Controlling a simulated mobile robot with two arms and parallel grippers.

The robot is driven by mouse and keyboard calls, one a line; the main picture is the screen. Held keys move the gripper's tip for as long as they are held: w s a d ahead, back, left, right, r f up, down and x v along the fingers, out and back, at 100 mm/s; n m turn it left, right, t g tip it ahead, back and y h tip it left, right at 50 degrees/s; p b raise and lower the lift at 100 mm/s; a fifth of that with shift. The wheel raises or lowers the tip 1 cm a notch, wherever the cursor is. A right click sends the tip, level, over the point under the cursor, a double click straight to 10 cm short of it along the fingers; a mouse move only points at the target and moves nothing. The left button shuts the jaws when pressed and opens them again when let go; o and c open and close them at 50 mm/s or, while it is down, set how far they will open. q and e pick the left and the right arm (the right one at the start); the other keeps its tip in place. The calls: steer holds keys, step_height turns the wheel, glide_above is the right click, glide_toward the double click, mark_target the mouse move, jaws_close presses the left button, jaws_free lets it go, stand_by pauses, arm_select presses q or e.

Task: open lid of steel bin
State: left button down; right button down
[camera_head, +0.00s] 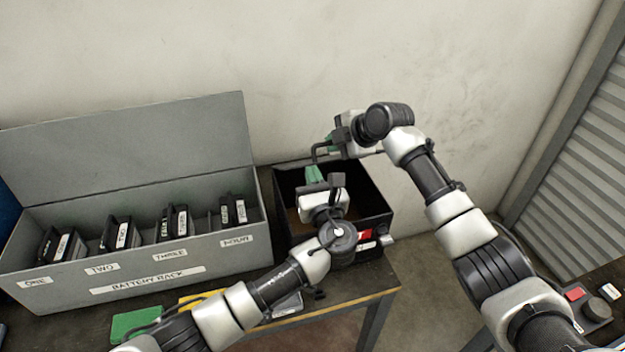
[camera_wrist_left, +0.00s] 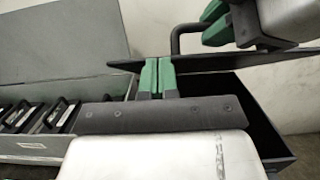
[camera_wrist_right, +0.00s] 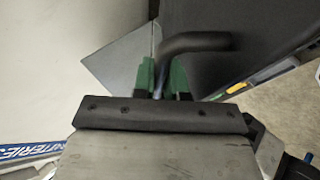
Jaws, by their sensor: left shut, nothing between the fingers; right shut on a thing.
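The steel bin (camera_head: 377,195) is a dark box at the table's right end, with a red and white label on its front. Part of its inside shows in the head view. Its dark lid (camera_wrist_left: 125,62) shows as a thin, nearly edge-on plate above the box in the left wrist view. My right gripper (camera_head: 333,142) is shut on the lid's black bar handle (camera_wrist_right: 200,41), behind the bin opening. My left gripper (camera_head: 313,174) is shut and empty over the bin, its green fingers (camera_wrist_left: 156,77) in front of the lid. Whether they touch it is unclear.
A grey battery rack (camera_head: 130,280) with several dark batteries stands left of the bin, its lid (camera_head: 130,140) raised. A green object (camera_head: 135,322) lies on the table's front. The wall is close behind. A slatted shutter (camera_head: 580,160) is at right.

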arm_select(q)
steer(key=shift+w+a+r, duration=0.15)
steer(key=shift+w+r, duration=0.1)
steer(key=shift+r, duration=0.2)
arm_select(e)
steer(key=c, duration=1.2)
jaws_free()
steer(key=shift+s+f+g, duration=0.25)
steer(key=shift+f+g, duration=0.05)
steer(key=shift+f, duration=0.15)
